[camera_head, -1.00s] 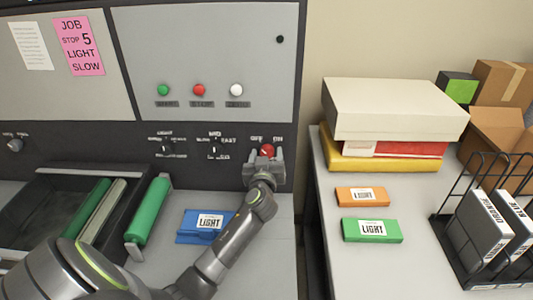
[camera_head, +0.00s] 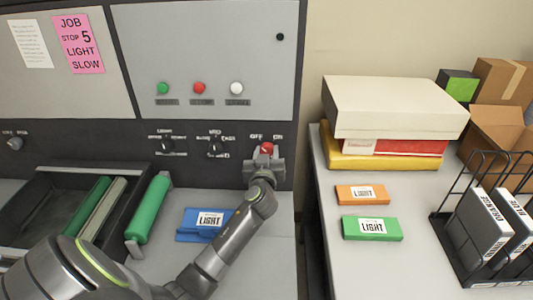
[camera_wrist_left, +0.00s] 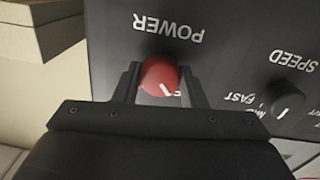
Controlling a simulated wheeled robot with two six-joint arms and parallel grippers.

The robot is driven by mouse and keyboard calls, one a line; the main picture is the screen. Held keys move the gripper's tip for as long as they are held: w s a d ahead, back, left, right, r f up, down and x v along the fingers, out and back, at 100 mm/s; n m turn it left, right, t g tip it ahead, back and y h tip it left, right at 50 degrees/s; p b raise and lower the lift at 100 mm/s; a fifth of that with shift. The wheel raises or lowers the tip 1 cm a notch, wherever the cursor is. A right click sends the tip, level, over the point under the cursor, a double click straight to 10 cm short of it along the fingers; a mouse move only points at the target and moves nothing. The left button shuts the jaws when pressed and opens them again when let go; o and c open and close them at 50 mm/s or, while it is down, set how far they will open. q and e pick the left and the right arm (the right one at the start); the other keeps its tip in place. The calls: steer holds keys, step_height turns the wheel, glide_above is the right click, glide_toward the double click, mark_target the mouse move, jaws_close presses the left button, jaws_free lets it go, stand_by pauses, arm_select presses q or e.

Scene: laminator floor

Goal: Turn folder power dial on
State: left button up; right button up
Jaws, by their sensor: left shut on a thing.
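The red power dial (camera_head: 267,147) is on the dark control strip of the machine, below the OFF and ON labels. My left gripper (camera_head: 266,153) is at the dial from below, its fingers shut on the dial's sides. In the left wrist view the red dial (camera_wrist_left: 158,76) sits between the two fingers (camera_wrist_left: 160,88), under an upside-down POWER label. Its white pointer line points to the lower right in that view. The gripper hides most of the OFF and ON lettering there. My right gripper is not in view.
The speed dial (camera_head: 215,147) and another dark knob (camera_head: 166,147) are left of the power dial. Green, red and white buttons (camera_head: 199,88) are above. A blue LIGHT box (camera_head: 190,238) lies below, beside a green roller (camera_head: 149,209). A side table (camera_head: 330,260) stands right.

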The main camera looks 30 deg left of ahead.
arm_select(q)
steer(key=m, duration=0.3)
steer(key=shift+m, duration=0.3)
steer(key=m+p, duration=0.1)
steer(key=m, duration=0.3)
steer(key=shift+m+g, duration=0.3)
steer(key=m+p, duration=0.1)
steer(key=m, duration=0.3)
steer(key=shift+m+y+p, duration=0.3)
steer(key=shift+m+p, duration=0.5)
steer(key=shift+m, duration=1.6)
steer(key=o, duration=1)
